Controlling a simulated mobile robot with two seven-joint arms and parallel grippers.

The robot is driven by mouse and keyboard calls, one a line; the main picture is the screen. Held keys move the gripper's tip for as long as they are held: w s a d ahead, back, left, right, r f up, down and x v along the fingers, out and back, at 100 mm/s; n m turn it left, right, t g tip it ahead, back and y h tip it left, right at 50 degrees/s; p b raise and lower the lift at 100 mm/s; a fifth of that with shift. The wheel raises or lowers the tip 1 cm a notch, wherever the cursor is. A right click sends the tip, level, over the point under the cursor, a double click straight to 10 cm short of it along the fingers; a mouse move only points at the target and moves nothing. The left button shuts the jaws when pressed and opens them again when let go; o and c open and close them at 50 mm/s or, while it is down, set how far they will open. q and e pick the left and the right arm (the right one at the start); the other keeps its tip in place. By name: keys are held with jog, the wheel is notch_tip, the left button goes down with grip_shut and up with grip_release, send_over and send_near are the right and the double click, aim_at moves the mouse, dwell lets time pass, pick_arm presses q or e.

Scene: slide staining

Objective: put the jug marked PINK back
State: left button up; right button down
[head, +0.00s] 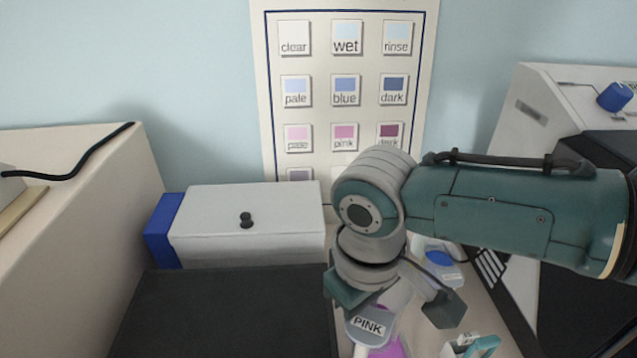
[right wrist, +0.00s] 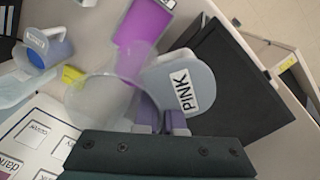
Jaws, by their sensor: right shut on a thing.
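The jug marked PINK (head: 368,327) is below my right gripper (head: 394,303) in the head view. In the right wrist view the jug (right wrist: 182,88) shows its grey labelled face and a clear body, which looks tilted there. My right gripper is shut on the jug. Magenta colour (head: 390,350) shows just below the jug; a magenta strip (right wrist: 146,24) also shows beyond it in the right wrist view. I cannot tell whether that colour is in the jug or in a dish under it. My left gripper is out of view.
A dark mat (head: 225,310) lies left of the jug, bare where seen. A white lidded box (head: 270,220) with a blue end stands behind it. A colour chart (head: 345,60) is on the wall. Another jug with blue (right wrist: 45,50) stands nearby. A machine (head: 555,110) stands at right.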

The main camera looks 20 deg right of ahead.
jog(key=w+d+r+n+b, duration=0.3)
jog(key=w+d+n+b, duration=0.85)
jog(key=b, duration=0.45)
jog(key=shift+m, duration=0.45)
jog(key=f+b, duration=0.6)
jog(key=b, duration=0.1)
jog(key=w+f+b, duration=0.1)
jog(key=f+b, duration=0.5)
jog(key=f, duration=0.1)
jog(key=w+f+b, duration=0.1)
jog(key=f+b, duration=0.5)
jog(key=b, duration=0.1)
jog(key=shift+d+f+b, duration=0.15)
jog(key=shift+f+b, duration=0.05)
jog(key=shift+b, duration=0.1)
jog(key=shift+r, duration=0.2)
jog(key=shift+f, duration=0.2)
jog(key=c, duration=1)
grip_release()
jog(key=shift+r, duration=0.1)
